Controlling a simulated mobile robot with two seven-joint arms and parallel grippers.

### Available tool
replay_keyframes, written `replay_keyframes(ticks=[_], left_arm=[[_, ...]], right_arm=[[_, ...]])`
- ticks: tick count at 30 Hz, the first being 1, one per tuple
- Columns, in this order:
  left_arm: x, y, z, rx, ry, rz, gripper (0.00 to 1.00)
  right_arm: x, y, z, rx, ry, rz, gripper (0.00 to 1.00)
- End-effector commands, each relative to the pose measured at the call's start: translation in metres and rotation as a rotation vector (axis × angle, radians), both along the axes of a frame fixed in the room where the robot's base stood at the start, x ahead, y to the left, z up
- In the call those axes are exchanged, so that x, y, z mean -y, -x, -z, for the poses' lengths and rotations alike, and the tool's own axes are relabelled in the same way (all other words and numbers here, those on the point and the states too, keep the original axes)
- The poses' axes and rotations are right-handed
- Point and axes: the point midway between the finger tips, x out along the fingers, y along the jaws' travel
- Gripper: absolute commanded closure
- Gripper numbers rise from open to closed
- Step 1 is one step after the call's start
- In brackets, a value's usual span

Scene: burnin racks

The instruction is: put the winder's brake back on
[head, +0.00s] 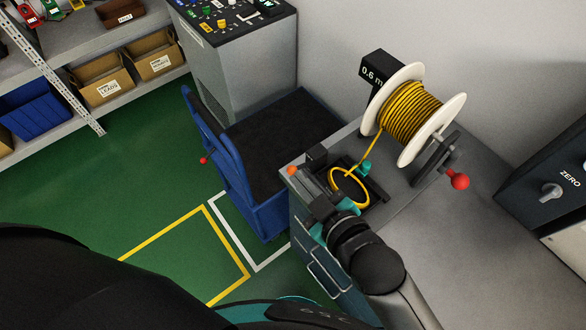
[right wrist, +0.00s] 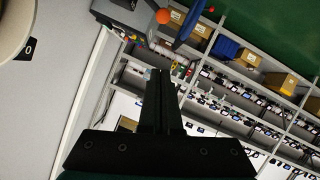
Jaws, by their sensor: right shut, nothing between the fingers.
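The winder's spool (head: 410,112) has white flanges and is wound with yellow cable. A crank (head: 436,160) with a red ball knob (head: 460,181) is at its right side. At the bench's left end stands a dark block (head: 317,156), with an orange knob (head: 292,170) left of it. Which part is the brake I cannot tell for sure. My right gripper (head: 319,206) is over this end, near the orange knob, shut and empty. In the right wrist view its closed fingers (right wrist: 160,80) point up, below the orange knob (right wrist: 163,16), apart in the picture. My left gripper is not in view.
A yellow cable loop (head: 349,187) lies beside my right gripper, running up to the spool. A blue cart (head: 262,205) stands left of the grey bench (head: 400,212). A dark ZERO box (head: 550,190) is at right. Shelves (head: 60,130) stand far left; green floor between is clear.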

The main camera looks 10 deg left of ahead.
Motion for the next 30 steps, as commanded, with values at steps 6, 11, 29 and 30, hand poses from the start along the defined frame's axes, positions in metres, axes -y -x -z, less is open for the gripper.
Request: replay_keyframes(ticks=[6, 11, 29, 30], left_arm=[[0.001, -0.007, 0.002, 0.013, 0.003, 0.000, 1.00], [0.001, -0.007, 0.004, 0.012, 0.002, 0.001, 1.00], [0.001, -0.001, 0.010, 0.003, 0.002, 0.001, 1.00], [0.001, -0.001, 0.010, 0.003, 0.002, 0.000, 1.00]], right_arm=[[-0.024, -0.027, 0.014, 0.001, -0.001, 0.002, 1.00], [-0.041, -0.043, 0.024, 0.000, -0.001, 0.000, 1.00], [-0.031, -0.054, 0.064, 0.001, 0.001, 0.000, 1.00], [-0.031, -0.054, 0.064, 0.001, 0.001, 0.000, 1.00]])
